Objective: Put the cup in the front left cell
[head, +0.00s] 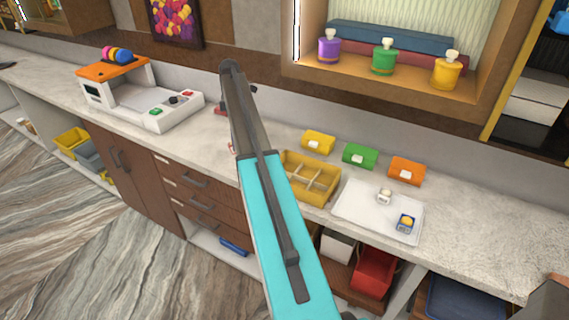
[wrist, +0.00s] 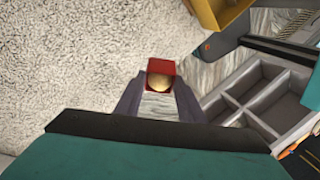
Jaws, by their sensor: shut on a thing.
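My gripper (wrist: 158,98) is shut on a small red cup (wrist: 161,67) in the wrist view. The cup holds a round, pale yellow piece and sits between the fingertips, above the pale speckled surface. A grey divided tray (wrist: 236,104) with several cells lies to the right of the cup, apart from it. In the head view, a yellow box (head: 325,201) with divided cells stands on the counter, partly hidden by my arm. I cannot tell whether it is the same tray. My arm also hides most of my gripper there.
A white tray (head: 360,212) right of the yellow box carries a white item (head: 384,196) and a blue cup (head: 405,224) with a yellow piece. Yellow, green and orange blocks (head: 360,155) stand behind. A white and orange machine (head: 135,100) stands at left. The counter's right end is clear.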

